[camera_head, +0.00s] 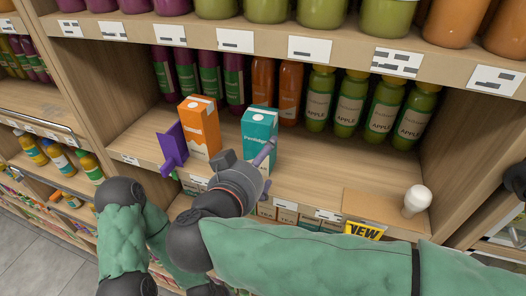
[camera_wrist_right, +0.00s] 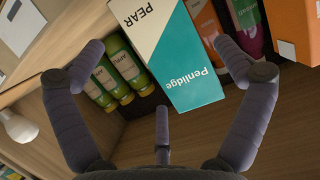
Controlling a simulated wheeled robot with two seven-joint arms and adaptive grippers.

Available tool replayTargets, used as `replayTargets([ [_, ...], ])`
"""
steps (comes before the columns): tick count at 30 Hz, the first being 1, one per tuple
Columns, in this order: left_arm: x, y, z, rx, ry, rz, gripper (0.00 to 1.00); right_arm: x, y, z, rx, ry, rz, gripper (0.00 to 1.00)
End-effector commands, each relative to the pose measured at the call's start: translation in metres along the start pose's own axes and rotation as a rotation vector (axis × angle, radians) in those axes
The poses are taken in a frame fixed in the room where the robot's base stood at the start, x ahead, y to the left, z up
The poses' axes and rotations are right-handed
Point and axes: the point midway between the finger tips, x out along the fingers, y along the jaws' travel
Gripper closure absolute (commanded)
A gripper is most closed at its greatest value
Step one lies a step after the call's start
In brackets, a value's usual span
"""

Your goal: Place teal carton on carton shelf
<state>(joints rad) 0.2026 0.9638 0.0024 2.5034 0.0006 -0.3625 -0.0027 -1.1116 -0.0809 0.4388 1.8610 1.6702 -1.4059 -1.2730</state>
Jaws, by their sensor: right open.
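The teal carton (camera_head: 259,134) stands upright on the shelf (camera_head: 310,165), just right of an orange carton (camera_head: 199,128). In the right wrist view the teal carton (camera_wrist_right: 190,75) shows its teal and white faces and the words PEAR and Penlidge. My right gripper (camera_head: 255,160) is in front of the teal carton, hiding part of its lower face. In the wrist view its open fingers (camera_wrist_right: 158,60) are spread to either side of the carton, with visible gaps, not closed on it. My left gripper does not show clearly.
Green apple bottles (camera_head: 350,105), orange bottles (camera_head: 290,92) and purple bottles (camera_head: 210,80) line the back. A purple angular piece (camera_head: 172,150) stands left of the orange carton. A white bulb-shaped object (camera_head: 416,200) stands front right. Shelf floor between is clear.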

Motion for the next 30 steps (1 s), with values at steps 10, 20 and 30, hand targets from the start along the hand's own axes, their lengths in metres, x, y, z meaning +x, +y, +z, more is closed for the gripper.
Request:
replayTargets([
  [10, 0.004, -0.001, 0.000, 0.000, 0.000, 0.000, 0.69, -0.050, -0.001, 0.000, 0.000, 0.000, -0.001, 0.00],
  [20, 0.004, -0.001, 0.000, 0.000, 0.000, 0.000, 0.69, -0.056, 0.000, 0.000, -0.001, 0.000, 0.001, 0.00],
  [30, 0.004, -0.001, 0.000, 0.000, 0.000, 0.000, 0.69, -0.056, 0.000, 0.000, 0.000, 0.000, 0.001, 0.00],
])
